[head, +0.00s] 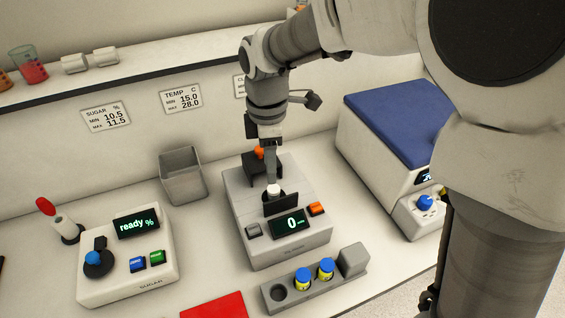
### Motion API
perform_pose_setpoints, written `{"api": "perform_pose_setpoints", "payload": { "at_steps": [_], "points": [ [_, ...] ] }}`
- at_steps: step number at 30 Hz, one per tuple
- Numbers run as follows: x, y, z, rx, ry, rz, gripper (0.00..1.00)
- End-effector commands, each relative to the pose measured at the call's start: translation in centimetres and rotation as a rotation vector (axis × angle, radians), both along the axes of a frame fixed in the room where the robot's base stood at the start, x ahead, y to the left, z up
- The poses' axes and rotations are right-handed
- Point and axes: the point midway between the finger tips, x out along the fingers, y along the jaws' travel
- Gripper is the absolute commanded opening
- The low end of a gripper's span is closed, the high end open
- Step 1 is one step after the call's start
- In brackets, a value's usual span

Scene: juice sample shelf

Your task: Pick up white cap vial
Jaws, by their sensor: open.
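The white cap (274,188) of a vial shows at the grey instrument in the middle of the counter, behind a dark upright plate. The rest of the vial is hidden. My gripper (271,178) points down right over the white cap, with its jaws open. Seen from this side, the fingers overlap one another, and I cannot tell whether they touch the cap or stand around it.
The grey instrument (290,250) shows "0" on its display. In front, a rack (315,292) holds two blue-capped vials (326,268). A sugar meter (155,280) reading "ready %" stands left, a bin (182,178) behind, a blue-lidded box (395,120) right.

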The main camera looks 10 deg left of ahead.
Motion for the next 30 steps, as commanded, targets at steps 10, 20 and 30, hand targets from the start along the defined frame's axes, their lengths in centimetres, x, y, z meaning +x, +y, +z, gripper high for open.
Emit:
{"api": "perform_pose_setpoints", "payload": {
  "at_steps": [10, 20, 30],
  "points": [
    [0.0, -0.2, -3.4, -0.002, 0.002, -0.001, 0.52],
    [0.3, -0.5, -7.6, 0.000, 0.001, 0.000, 0.52],
    [0.3, -0.5, -7.9, 0.000, -0.001, -0.001, 0.39]
  ]
}}
